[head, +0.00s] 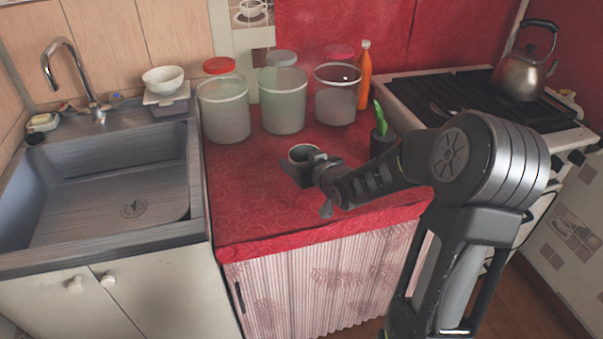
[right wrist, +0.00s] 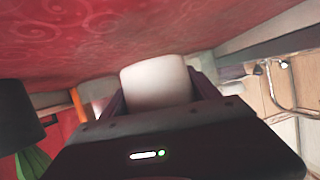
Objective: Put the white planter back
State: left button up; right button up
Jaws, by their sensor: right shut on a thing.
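The white planter (head: 301,150) is over the middle of the red counter in the head view, small and mostly hidden by the gripper, with its round rim showing. In the right wrist view the white planter (right wrist: 157,83) is a plain pale cylinder between the dark fingers. My right gripper (head: 302,168) is shut on it from the right side. The planter is at or just above the cloth; I cannot tell if it touches. My left gripper is not in view.
Three lidded jars (head: 283,98) and an orange bottle (head: 364,77) stand along the back. A dark pot (head: 382,142) with a green plant is right of the planter. The sink (head: 110,195) is left, the stove with a kettle (head: 524,75) right. The counter's left front is clear.

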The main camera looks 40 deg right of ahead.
jog(key=shift+f, duration=1.8)
jog(key=shift+f+b, duration=0.2)
jog(key=shift+b, duration=0.15)
jog(key=o, duration=1.5)
jog(key=shift+c, duration=0.2)
jog(key=shift+s+r, duration=0.15)
jog(key=shift+r, duration=0.15)
jog(key=p+v, duration=0.1)
jog(key=v, duration=1)
jog(key=shift+s+a, duration=0.2)
jog(key=shift+s, duration=0.15)
